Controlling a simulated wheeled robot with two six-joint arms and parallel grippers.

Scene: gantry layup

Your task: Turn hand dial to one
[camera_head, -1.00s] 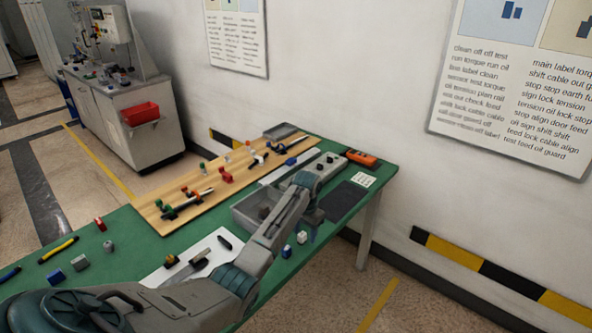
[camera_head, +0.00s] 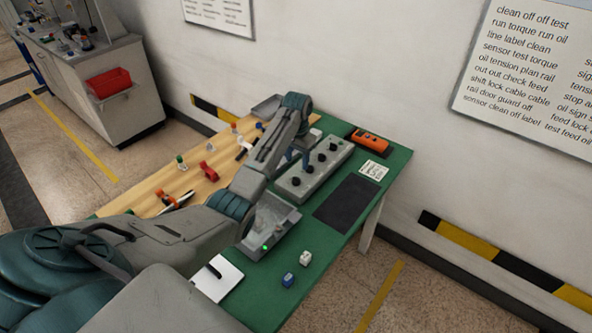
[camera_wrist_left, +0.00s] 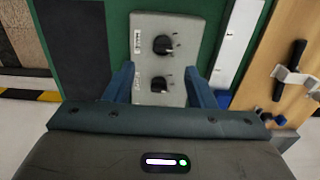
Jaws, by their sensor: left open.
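Which knob is the hand dial I cannot tell, as no labels are readable. My left gripper (camera_head: 296,159) is open over the far left part of the panel, pointing down. In the left wrist view the panel (camera_wrist_left: 142,65) shows two black knobs: a farther one (camera_wrist_left: 162,44) and a nearer one (camera_wrist_left: 160,84). The nearer knob appears between the open fingers (camera_wrist_left: 158,72); contact cannot be told. My right gripper is out of view.
An orange device (camera_head: 370,140) sits behind. A wooden board (camera_head: 150,200) with small parts lies to the left.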

